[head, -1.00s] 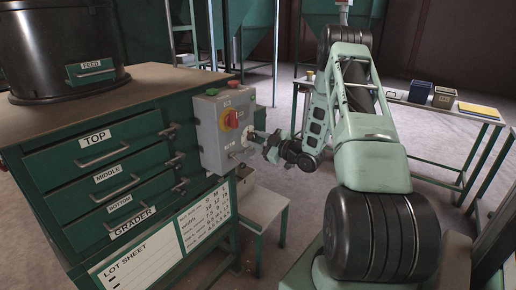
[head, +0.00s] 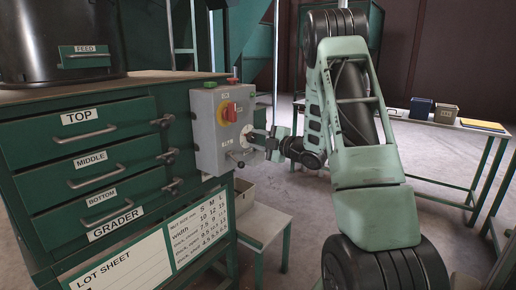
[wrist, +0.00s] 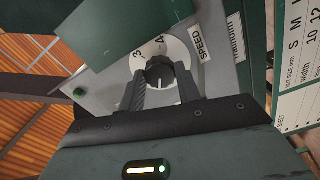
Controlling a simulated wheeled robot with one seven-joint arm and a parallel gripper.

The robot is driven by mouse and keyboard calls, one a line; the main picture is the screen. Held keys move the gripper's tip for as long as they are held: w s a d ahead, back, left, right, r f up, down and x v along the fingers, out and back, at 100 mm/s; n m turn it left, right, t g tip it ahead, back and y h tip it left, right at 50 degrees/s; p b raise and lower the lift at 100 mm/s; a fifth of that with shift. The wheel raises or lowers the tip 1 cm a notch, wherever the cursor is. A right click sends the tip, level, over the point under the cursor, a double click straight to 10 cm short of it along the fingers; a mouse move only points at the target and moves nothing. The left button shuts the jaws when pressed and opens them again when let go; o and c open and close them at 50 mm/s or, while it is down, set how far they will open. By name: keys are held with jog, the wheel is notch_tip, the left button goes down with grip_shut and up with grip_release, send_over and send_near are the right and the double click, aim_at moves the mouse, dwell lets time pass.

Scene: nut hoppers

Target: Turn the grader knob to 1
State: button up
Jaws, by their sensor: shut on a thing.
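The grader knob (wrist: 160,68) is a dark ribbed knob on a pale round dial (wrist: 181,52) marked SPEED in the wrist view. The numbers 3 and 4 show at the dial's upper side; the 1 is not visible, and I cannot tell the exact setting. My gripper (wrist: 162,82) is shut on the knob, one finger on each side. In the head view my gripper (head: 270,145) is at the right part of the grey control box (head: 208,140), where it largely hides the knob.
The box also carries a red switch on yellow (head: 231,112) and a small lever (head: 238,160). The green grader cabinet (head: 30,150) has several drawers with protruding handles. A low stand with a bin (head: 262,222) is below. A table (head: 440,130) stands at right.

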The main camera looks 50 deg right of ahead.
jog(key=shift+f, duration=0.1)
dwell(0.4)
jog(key=o, duration=1)
jog(key=shift+c, duration=0.2)
jog(key=s+d+b, duration=0.1)
jog(key=s+b, duration=0.1)
jog(key=s, duration=1.5)
jog(key=shift+s+d, duration=0.15)
jog(key=shift+s, duration=0.1)
